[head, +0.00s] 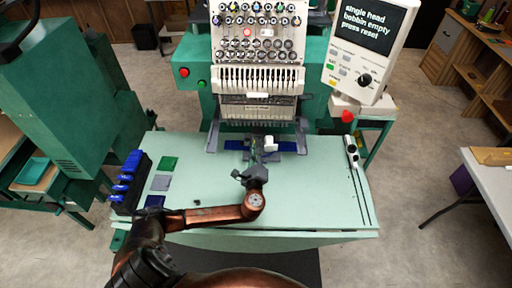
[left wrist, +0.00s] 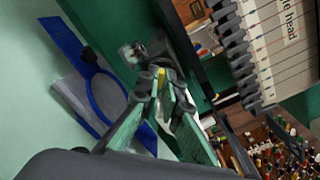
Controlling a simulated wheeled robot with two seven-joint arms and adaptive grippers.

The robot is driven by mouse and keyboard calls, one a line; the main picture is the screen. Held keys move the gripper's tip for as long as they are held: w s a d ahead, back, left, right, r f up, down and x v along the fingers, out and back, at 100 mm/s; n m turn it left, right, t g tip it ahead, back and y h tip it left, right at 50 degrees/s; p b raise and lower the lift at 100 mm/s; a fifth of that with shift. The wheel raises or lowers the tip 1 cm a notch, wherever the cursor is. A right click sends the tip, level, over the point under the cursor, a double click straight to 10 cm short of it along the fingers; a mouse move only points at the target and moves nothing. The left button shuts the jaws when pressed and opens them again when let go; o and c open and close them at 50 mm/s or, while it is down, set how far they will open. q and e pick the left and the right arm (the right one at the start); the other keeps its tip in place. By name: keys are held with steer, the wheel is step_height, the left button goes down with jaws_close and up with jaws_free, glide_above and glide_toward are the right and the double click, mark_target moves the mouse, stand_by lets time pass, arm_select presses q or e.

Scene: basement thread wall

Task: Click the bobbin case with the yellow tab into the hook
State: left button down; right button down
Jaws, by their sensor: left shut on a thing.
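My left gripper (head: 257,158) reaches in over the table, just in front of the embroidery machine's lower arm. In the left wrist view its two fingers (left wrist: 160,105) are shut on the bobbin case, whose yellow tab (left wrist: 161,76) shows between the fingertips. Most of the case is hidden by the fingers. A round, shiny metal part (left wrist: 132,53), which looks like the hook, lies just beyond the fingertips. I cannot tell whether the case touches it. My right gripper is not in view.
A blue hoop (left wrist: 92,85) lies beside the fingers. The needle head (head: 258,80) hangs above. A rack of blue items (head: 127,183) and coloured squares (head: 168,162) are at the table's left. A rail (head: 357,178) lies at the right. The table's right half is mostly clear.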

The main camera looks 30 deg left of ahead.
arm_select(q)
steer(key=shift+w+a, duration=0.2)
steer(key=shift+w, duration=0.05)
steer(key=shift+w+a, duration=0.1)
steer(key=shift+w, duration=0.1)
stand_by(0.3)
steer(key=c, duration=2)
jaws_free()
steer(key=shift+c, duration=0.2)
steer(key=shift+s, duration=0.1)
